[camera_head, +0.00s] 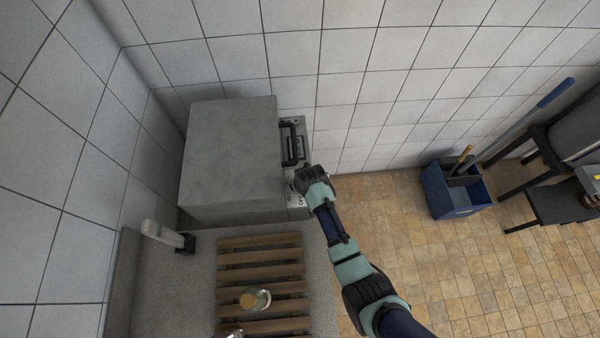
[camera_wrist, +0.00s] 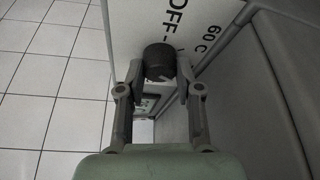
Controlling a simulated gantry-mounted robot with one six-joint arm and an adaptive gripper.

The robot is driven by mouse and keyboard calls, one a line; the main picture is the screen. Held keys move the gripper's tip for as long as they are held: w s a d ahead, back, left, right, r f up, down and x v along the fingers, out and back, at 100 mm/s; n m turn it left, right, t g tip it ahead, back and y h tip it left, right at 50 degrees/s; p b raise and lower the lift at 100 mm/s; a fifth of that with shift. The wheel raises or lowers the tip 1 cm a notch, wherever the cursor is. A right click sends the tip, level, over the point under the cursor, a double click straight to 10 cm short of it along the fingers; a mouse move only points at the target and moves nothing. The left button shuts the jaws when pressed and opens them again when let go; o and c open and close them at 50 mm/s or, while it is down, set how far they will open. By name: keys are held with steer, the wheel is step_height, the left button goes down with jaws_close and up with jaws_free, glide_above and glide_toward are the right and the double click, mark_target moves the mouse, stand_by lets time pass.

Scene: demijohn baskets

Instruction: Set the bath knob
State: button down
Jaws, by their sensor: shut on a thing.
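The bath is a grey box (camera_head: 228,155) against the tiled wall, with a light control panel (camera_head: 298,200) on its right side. In the wrist view the panel (camera_wrist: 190,22) carries the printed words "OFF" and "60 C". The knob (camera_wrist: 159,61) is a dark round cylinder on that panel. My gripper (camera_wrist: 160,72) is shut on the knob, with one finger on each side of it. In the head view my gripper (camera_head: 302,180) is at the panel, below the black handle, and it hides the knob. The knob's pointer mark cannot be made out.
A black handle (camera_head: 290,143) sticks out of the panel above my gripper. A wooden slatted rack (camera_head: 262,268) with a small bottle (camera_head: 256,299) lies on the counter. A blue bucket (camera_head: 455,190) stands on the floor at right. Open floor lies between.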

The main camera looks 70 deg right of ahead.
stand_by(0.3)
steer(key=c, duration=0.8)
jaws_free()
steer(key=shift+o, duration=0.2)
steer(key=v, duration=1.2)
steer(key=shift+w, duration=0.1)
